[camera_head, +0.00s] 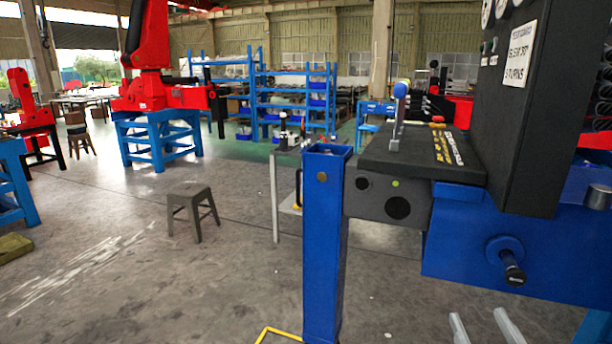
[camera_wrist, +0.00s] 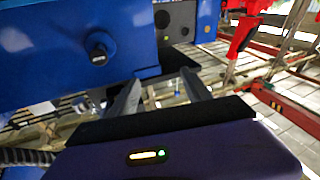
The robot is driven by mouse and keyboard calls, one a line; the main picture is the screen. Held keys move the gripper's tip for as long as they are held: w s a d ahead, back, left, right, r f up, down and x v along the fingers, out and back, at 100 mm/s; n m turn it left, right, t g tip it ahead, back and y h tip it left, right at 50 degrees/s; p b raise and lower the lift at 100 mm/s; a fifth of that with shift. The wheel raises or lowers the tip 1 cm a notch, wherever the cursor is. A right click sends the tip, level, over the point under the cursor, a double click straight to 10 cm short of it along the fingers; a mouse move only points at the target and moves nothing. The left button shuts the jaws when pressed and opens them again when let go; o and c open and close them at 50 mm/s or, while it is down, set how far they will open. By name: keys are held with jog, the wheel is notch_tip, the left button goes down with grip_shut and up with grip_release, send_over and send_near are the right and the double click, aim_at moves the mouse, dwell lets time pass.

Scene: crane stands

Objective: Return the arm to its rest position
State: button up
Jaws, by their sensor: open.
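My gripper (camera_head: 478,314) shows at the bottom right of the head view as two light grey fingers, apart. In the wrist view my gripper (camera_wrist: 161,76) has its two grey fingers spread with nothing between them. The crane stand's blue body (camera_head: 385,262) (camera_wrist: 60,50) is close in front of the fingers, higher in the picture. A black knob (camera_head: 514,275) on a round boss sticks out of the blue face; it also shows in the wrist view (camera_wrist: 100,52). I cannot tell the exact gap between fingers and stand.
A black console (camera_head: 420,155) with a blue-topped lever (camera_head: 400,92) and an upright panel stands on the blue frame. A blue post (camera_head: 325,245) is left of it. A grey stool (camera_head: 190,205) stands farther left. Open floor lies between stool and post.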

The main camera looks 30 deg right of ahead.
jog(key=s+a+f+n+g+y+p, duration=0.1)
jog(key=s+a+f+y, duration=0.3)
jog(key=s+a, duration=0.4)
jog(key=s+a+f+n+g+y+p, duration=0.1)
jog(key=s+a+f+n+y+p, duration=0.1)
jog(key=s+a+f+y, duration=0.3)
jog(key=s+a+n, duration=0.1)
jog(key=s+a, duration=0.3)
jog(key=a, duration=0.5)
jog(key=shift+s+a+y+p, duration=0.25)
jog(key=shift+a+y+p, duration=0.15)
